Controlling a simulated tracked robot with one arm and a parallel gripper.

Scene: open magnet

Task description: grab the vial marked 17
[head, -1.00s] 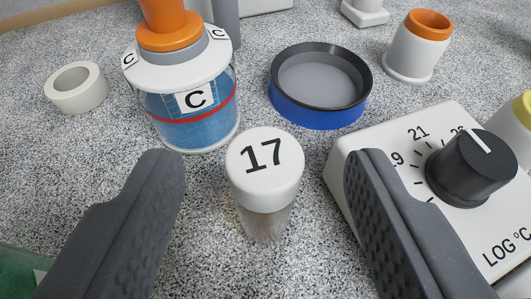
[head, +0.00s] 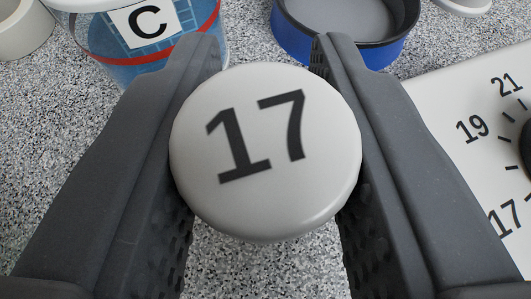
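The vial marked 17 (head: 265,150) stands between the two fingers of my gripper (head: 266,50). Its round white cap with a black 17 faces the camera and fills the middle of the head view. The cap hides the vial's body below it. The dark grey fingers have drawn in on both sides, close against the vial under the cap's edges. The exact contact is hidden by the cap.
A blue-filled jar marked C (head: 150,30) stands behind the left finger. A blue dish with a dark rim (head: 345,40) is behind the right finger. A white dial box (head: 455,95) lies close on the right. A white ring (head: 22,25) is at the top left.

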